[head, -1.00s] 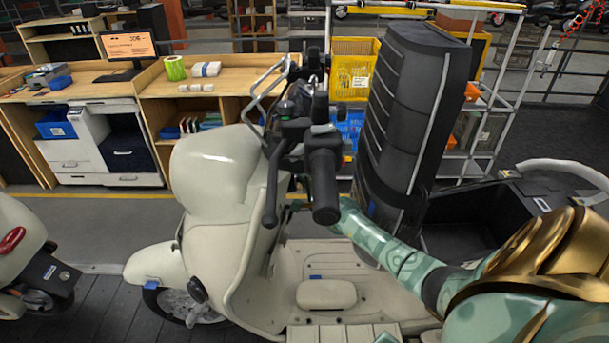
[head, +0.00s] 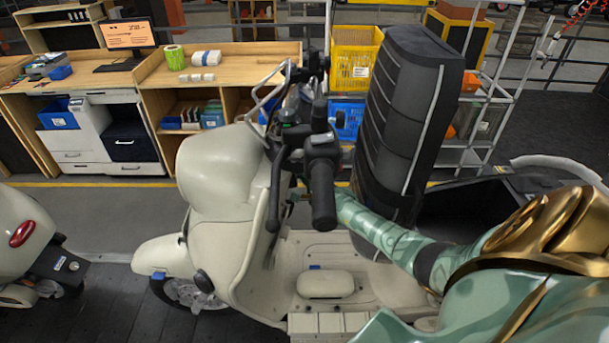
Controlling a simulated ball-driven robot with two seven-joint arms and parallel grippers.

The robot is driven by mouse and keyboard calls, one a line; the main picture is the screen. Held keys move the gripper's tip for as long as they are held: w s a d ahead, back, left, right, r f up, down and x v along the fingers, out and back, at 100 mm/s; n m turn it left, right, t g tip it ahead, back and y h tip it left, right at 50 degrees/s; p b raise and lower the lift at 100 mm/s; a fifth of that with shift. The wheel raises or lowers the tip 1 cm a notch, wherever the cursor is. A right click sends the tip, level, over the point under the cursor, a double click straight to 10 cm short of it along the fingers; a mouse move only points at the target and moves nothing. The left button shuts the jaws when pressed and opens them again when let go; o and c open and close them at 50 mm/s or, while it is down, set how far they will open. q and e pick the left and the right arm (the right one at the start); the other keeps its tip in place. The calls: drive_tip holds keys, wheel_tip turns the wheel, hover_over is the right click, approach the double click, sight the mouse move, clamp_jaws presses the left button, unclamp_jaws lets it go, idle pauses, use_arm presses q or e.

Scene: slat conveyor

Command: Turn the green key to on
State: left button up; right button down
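A cream scooter (head: 225,185) stands side-on in the middle of the head view. Its black handlebar grip (head: 323,195) points toward me. A small green spot (head: 290,123) shows on the handlebar controls; I cannot tell whether it is the key. No green key is clearly visible around the steering column. My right arm comes in from the right, and its teal forearm reaches behind the handlebar grip. The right gripper's fingers are hidden there, so their opening and contact cannot be seen. My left gripper is not in view.
A tall dark grey case (head: 402,115) stands behind the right forearm. Another cream scooter (head: 28,235) is at the left edge. A wooden workbench (head: 225,60) and a yellow crate (head: 357,50) are behind. Dark slatted floor lies free at the lower left.

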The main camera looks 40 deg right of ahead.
drive_tip(key=p, duration=0.3)
drive_tip(key=shift+r+g, duration=0.15)
drive_tip(key=shift+g, duration=0.25)
drive_tip(key=shift+w+r, duration=0.15)
drive_tip(key=shift+w, duration=0.05)
drive_tip(key=shift+s+d+m+g+y, duration=0.1)
drive_tip(key=shift+s+m+g+y, duration=0.1)
drive_tip(key=shift+m+g+y, duration=0.35)
drive_tip(key=shift+s, duration=0.1)
